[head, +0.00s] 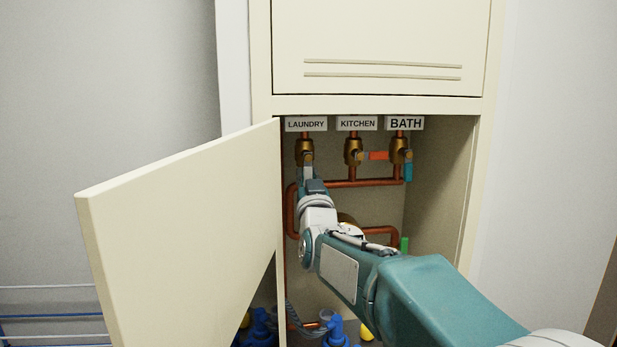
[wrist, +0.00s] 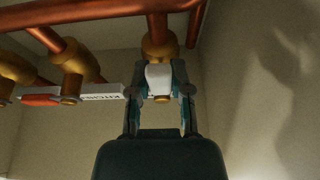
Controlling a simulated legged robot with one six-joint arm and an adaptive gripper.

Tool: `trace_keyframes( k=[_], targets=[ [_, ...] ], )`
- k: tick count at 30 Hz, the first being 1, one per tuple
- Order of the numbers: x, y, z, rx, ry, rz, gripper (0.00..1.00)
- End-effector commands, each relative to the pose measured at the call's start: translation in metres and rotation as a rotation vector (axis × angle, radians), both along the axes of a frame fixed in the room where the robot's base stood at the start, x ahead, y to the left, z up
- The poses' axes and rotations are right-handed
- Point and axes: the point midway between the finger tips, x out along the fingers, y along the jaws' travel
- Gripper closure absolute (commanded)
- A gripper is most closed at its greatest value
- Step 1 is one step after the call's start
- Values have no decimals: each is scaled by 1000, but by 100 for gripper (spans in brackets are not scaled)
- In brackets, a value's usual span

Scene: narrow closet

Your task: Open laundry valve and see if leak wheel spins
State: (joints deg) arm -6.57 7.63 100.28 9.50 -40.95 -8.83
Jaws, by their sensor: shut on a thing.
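The laundry valve (head: 304,150) is brass and sits under the LAUNDRY label (head: 306,124) at the left of the cabinet opening. Its white handle (head: 307,172) points down, in line with the pipe. My gripper (head: 311,183) is at this handle from below. In the wrist view, my gripper (wrist: 160,85) has its two fingers on either side of the white handle (wrist: 158,77), shut on it, under the brass valve body (wrist: 157,47). A round brass part (head: 346,218) shows partly behind my arm; I cannot tell whether it is the leak wheel or whether it turns.
The kitchen valve (head: 353,151) has an orange handle (head: 377,156) pointing right. The bath valve (head: 399,150) has a teal handle (head: 408,172) pointing down. The open cabinet door (head: 185,235) stands at the left. Blue valve parts (head: 335,330) sit low inside. A green piece (head: 404,244) is right.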

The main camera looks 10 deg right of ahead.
Motion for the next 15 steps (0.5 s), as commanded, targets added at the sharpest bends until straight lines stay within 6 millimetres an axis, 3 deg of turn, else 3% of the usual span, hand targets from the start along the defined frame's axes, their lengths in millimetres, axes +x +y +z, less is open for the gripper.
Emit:
trace_keyframes(
  k=[8,9,11,15],
  targets=[
    [0,1,-1,0,2,2,100],
    [0,1,-1,0,2,2,61],
    [0,1,-1,0,2,2,39],
    [0,1,-1,0,1,1,39]
  ],
)
